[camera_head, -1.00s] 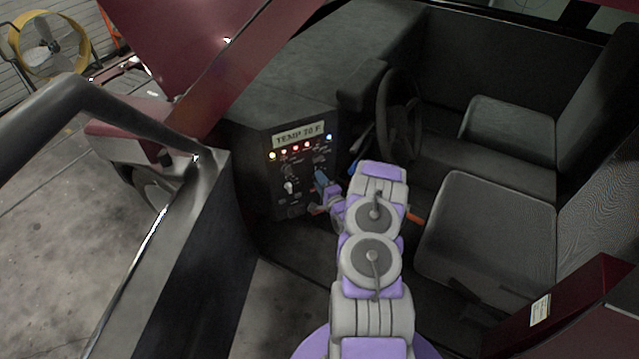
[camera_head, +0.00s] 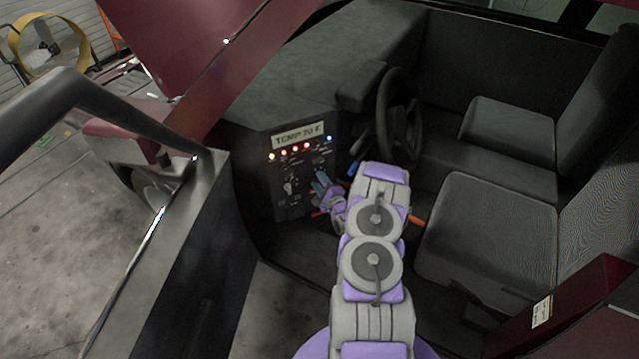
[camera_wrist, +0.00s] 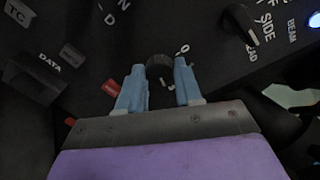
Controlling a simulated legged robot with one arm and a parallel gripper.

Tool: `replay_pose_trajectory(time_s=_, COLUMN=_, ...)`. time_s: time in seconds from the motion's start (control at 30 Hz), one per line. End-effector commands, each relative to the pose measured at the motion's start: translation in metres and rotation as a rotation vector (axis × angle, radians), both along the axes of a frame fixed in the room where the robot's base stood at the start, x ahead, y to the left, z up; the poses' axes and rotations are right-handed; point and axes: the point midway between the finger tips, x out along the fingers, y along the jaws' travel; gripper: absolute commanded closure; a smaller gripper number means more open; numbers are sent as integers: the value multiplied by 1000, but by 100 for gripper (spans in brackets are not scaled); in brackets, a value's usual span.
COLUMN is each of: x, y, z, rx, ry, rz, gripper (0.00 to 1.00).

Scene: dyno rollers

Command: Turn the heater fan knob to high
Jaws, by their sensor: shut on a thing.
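The dark control panel (camera_head: 285,190) stands on the left side of the dash, under a sign reading TEMP 70 F. My gripper (camera_head: 322,183) is at the right part of this panel. In the wrist view, my gripper (camera_wrist: 160,84) has its two blue fingers on either side of a dark round knob (camera_wrist: 160,66) and is shut on it. The fingers hide part of the knob and its label, so I cannot read its setting. A red piece (camera_wrist: 111,87) shows just left of the left finger.
Another black knob (camera_wrist: 238,24) marked SIDE is at the upper right in the wrist view. A DATA block (camera_wrist: 38,78) is at the left. The steering wheel (camera_head: 399,118) is right of the panel. Black seats (camera_head: 487,225) lie farther right.

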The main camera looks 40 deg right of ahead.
Motion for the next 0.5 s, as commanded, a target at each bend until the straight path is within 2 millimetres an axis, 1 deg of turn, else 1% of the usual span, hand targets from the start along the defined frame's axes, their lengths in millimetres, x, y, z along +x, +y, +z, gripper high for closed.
replay_pose_trajectory(time_s=0.03, x=-3, y=-2, z=-5, rx=6, ry=10, rz=-9, gripper=96)
replay_pose_trajectory(time_s=0.17, x=-3, y=-2, z=-5, rx=6, ry=11, rz=-9, gripper=96)
replay_pose_trajectory(time_s=0.2, x=-3, y=-2, z=-5, rx=6, ry=10, rz=-9, gripper=61)
replay_pose_trajectory(time_s=0.43, x=-2, y=-1, z=-3, rx=2, ry=6, rz=-4, gripper=40)
replay_pose_trajectory(time_s=0.5, x=-2, y=0, z=-2, rx=1, ry=5, rz=-3, gripper=40)
